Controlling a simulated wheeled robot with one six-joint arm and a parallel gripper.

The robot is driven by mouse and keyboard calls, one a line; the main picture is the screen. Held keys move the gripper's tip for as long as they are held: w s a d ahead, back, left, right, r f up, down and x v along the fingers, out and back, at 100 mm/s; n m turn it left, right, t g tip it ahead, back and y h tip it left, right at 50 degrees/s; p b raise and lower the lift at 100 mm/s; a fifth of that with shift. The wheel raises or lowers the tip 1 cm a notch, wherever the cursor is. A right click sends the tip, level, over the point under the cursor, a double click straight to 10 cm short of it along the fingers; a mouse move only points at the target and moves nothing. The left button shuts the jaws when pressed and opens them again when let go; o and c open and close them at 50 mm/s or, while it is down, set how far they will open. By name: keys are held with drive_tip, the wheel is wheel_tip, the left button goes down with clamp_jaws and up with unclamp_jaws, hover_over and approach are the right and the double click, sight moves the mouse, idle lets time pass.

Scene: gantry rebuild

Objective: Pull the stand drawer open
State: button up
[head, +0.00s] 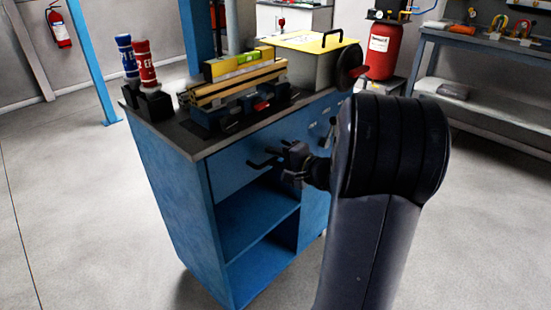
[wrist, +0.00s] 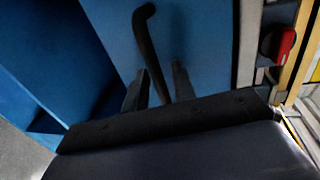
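The blue stand (head: 165,190) has a drawer (head: 232,172) under its dark top, and the drawer front looks flush with the stand. A dark bar handle (head: 256,164) sticks out from the drawer front. My gripper (head: 281,162) is at the handle. In the wrist view, the handle (wrist: 146,38) runs down between the two fingers of my gripper (wrist: 158,75). The fingers stand apart on either side of it, with a visible gap, so the gripper looks open around the handle. The handle's lower end is hidden behind the gripper body.
On the stand top are a vise (head: 240,108), a yellow level (head: 238,62), two marked bottles (head: 146,66) and a yellow-lidded box (head: 310,68). Open shelves (head: 255,215) lie below the drawer. The floor (head: 70,220) at left is clear.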

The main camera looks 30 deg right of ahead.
drive_tip(key=shift+c, duration=0.2)
clamp_jaws()
drive_tip(key=shift+s+d, duration=0.1)
drive_tip(key=shift+s, duration=0.05)
